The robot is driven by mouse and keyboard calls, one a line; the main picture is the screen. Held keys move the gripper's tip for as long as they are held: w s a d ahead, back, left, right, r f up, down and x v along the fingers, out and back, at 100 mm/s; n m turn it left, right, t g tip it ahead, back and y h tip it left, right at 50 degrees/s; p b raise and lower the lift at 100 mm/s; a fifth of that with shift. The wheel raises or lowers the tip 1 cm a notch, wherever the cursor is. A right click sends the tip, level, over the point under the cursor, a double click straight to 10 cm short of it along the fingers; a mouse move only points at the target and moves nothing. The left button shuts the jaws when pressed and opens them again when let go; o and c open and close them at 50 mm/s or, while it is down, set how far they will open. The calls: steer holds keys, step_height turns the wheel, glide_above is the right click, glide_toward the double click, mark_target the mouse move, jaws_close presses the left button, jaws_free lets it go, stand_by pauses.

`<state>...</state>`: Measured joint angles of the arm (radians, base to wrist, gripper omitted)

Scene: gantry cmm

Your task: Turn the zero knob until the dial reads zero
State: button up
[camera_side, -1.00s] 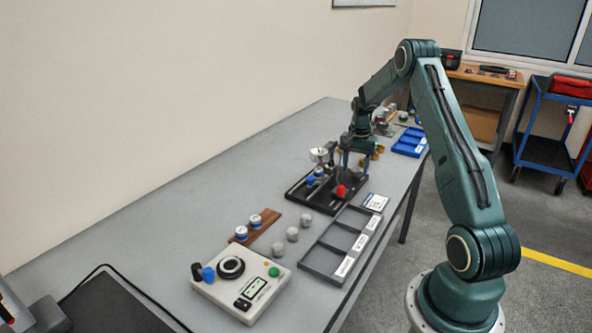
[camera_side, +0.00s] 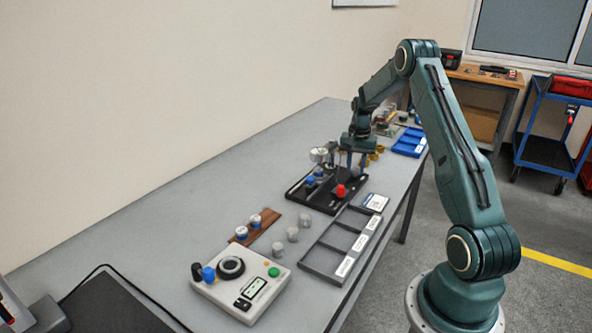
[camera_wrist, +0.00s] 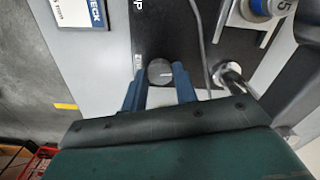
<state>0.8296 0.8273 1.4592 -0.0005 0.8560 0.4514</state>
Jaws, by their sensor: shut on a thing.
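My gripper (camera_wrist: 160,80) has its two blue fingers on either side of a round grey knob (camera_wrist: 159,71) with a white line on its top, and is shut on it. The line points roughly sideways in the wrist view. The knob sits at the edge of a black fixture base (camera_wrist: 181,30), which also shows in the side view (camera_side: 318,204). In the side view my gripper (camera_side: 356,168) is low over the far right part of this base. The silver dial gauge (camera_side: 319,155) stands at the base's left; its reading is too small to make out.
A red knob (camera_side: 340,191) and a blue part (camera_side: 310,181) are on the base near the gripper. A cable (camera_wrist: 201,45) passes beside the knob. A labelled tray (camera_side: 322,262) and a control box (camera_side: 241,289) lie nearer the camera. Bare table is on the left.

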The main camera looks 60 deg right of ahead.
mark_target(355, 170)
steer(key=n, duration=1)
stand_by(0.5)
steer(key=o, duration=1)
step_height(355, 170, up, 14)
steer(key=shift+f, duration=0.1)
stand_by(0.5)
